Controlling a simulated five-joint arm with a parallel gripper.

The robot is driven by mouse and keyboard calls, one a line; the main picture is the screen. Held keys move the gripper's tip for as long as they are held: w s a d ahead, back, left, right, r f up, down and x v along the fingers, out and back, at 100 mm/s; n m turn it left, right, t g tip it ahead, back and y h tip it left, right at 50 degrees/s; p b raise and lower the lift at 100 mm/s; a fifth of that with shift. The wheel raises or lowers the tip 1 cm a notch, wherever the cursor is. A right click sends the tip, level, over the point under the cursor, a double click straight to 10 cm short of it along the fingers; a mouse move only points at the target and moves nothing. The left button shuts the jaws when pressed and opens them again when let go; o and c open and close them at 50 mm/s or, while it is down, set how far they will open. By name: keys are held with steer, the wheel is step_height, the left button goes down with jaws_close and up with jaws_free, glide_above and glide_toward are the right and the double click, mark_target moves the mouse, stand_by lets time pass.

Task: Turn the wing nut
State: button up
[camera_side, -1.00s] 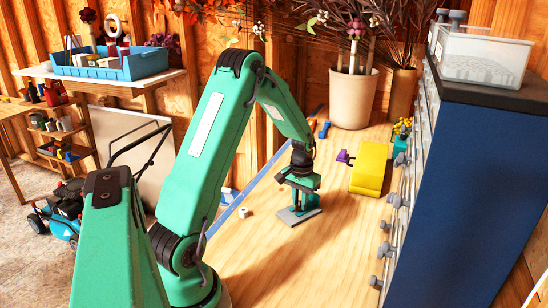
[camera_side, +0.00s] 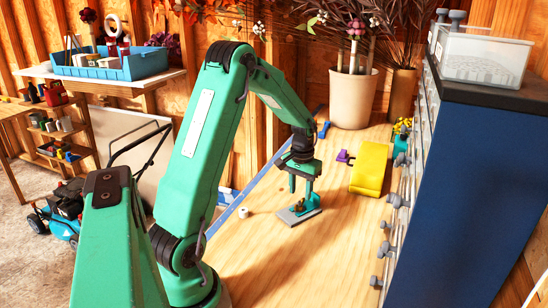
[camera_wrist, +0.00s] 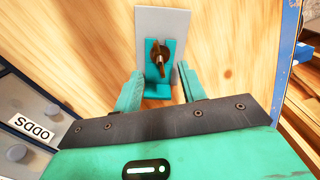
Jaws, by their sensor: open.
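A bronze-brown wing nut (camera_wrist: 159,52) sits on a teal bracket (camera_wrist: 158,90) fixed to a grey plate (camera_wrist: 150,22) on the wooden bench. In the wrist view its wings run roughly up and down the picture. The side view shows the small dark wing nut (camera_side: 299,207) on its plate (camera_side: 303,217). My gripper (camera_side: 301,193) is above it, fingers pointing down. In the wrist view my gripper (camera_wrist: 162,82) is open, one finger to each side of the bracket, with nothing between the fingers touching the nut that I can see.
A yellow object (camera_side: 368,169) and a small purple object (camera_side: 344,157) lie behind and right of the plate. A small white piece (camera_side: 243,212) lies to its left. A blue cabinet (camera_side: 470,190) with grey knobs stands on the right. The bench in front is clear.

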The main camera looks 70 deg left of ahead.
mark_target(301, 207)
steer(key=shift+r, duration=1.7)
stand_by(0.9)
steer(key=s+d+r+m+t, duration=0.2)
steer(key=s+d+r+m, duration=0.15)
steer(key=d+r, duration=0.9)
steer(key=s+d+r+m+t, duration=0.2)
steer(key=s+d+t, duration=0.1)
steer(key=s+d, duration=0.8)
steer(key=shift+s+d+m+t, duration=0.15)
steer(key=shift+s+m+t, duration=0.15)
steer(key=shift+m, duration=0.05)
